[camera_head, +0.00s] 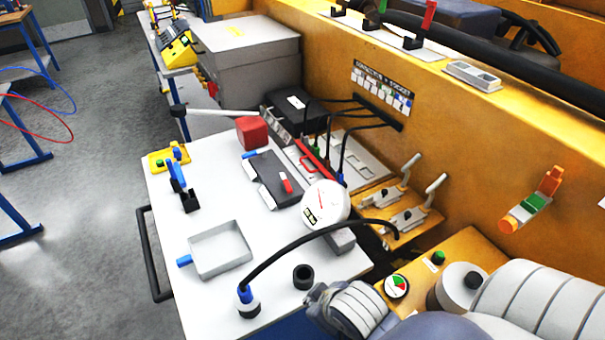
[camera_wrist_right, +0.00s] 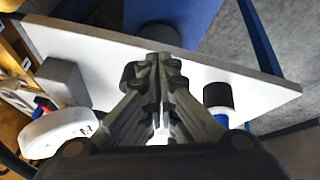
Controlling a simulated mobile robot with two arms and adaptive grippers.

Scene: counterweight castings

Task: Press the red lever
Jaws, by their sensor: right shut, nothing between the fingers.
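A row of small upright levers stands on top of the yellow wall at the back in the head view. The red lever (camera_head: 429,15) is the rightmost, beside a green one (camera_head: 383,6), on a black base. My right gripper (camera_head: 317,293) is low in the head view, over the front right of the white table, far from the red lever. In the right wrist view its fingers (camera_wrist_right: 160,75) are closed together and empty. The red lever does not show in that view. My left gripper is not in view.
The white table (camera_head: 215,205) holds a tray (camera_head: 220,250), a black ring (camera_head: 303,277), a plug (camera_head: 248,300) on a black cable, a round white gauge (camera_head: 325,203) and a red cube (camera_head: 252,133). Metal toggle clamps (camera_head: 405,215) stand before the yellow wall.

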